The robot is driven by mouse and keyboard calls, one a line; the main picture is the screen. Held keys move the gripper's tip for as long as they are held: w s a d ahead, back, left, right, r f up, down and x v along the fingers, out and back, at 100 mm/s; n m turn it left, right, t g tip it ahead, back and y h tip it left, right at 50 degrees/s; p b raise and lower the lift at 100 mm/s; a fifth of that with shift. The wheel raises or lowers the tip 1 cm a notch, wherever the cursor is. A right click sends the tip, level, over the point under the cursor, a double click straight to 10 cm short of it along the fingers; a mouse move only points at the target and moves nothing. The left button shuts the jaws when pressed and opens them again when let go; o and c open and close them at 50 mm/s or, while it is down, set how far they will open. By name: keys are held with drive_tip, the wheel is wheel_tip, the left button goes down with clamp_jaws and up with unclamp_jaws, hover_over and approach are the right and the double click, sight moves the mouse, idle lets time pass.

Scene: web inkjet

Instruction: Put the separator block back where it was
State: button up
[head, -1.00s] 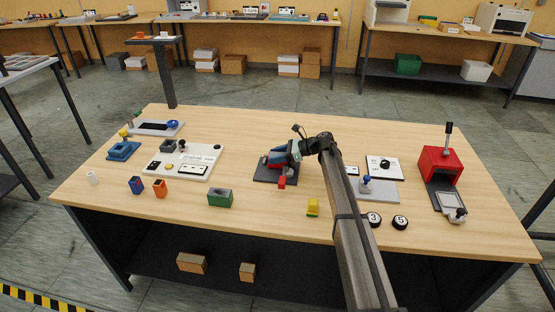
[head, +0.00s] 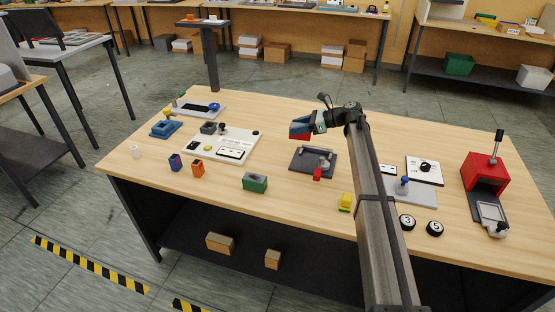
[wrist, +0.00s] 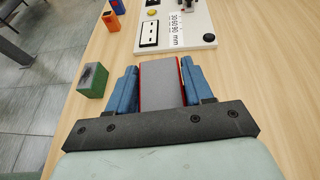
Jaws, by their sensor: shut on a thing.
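My gripper (head: 299,127) is shut on a grey-faced block with red sides (wrist: 161,86), seen between its two blue fingers in the wrist view. I take this to be the separator block. In the head view, only its red lower part (head: 299,137) shows under the fingers. It is held above the table, to the upper left of a dark fixture plate (head: 300,168). That plate bears light metal parts (head: 322,152) and a red piece (head: 317,174) at its front. The block's underside is hidden.
A white control panel (head: 242,150) lies left of my gripper. A red press (head: 484,172) stands at right. Bare wood lies behind the dark plate.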

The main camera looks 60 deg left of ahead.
drive_tip(key=s+a+h, duration=0.1)
drive_tip(key=s+a, duration=0.1)
drive_tip(key=s, duration=1.2)
drive_tip(key=shift+w+a+f+m+t+y, duration=0.15)
drive_tip(key=shift+w+f+m+y, duration=0.15)
drive_tip(key=shift+f, duration=1.5)
drive_tip(key=shift+w+a+f+m+t+y, duration=0.1)
drive_tip(key=shift+w+f+t+y, duration=0.2)
drive_tip(key=shift+f, duration=1.5)
drive_tip(key=shift+w+a+f+m+t+y, duration=0.15)
drive_tip(key=shift+f+y, duration=0.25)
drive_tip(key=shift+f, duration=1.4)
drive_tip(key=shift+f, duration=0.1)
drive_tip(key=o, duration=1.2)
drive_tip(key=shift+w+d, duration=0.1)
drive_tip(key=v, duration=1.1)
drive_tip(key=shift+w+d+r, duration=0.2)
drive_tip(key=shift+w+r, duration=0.05)
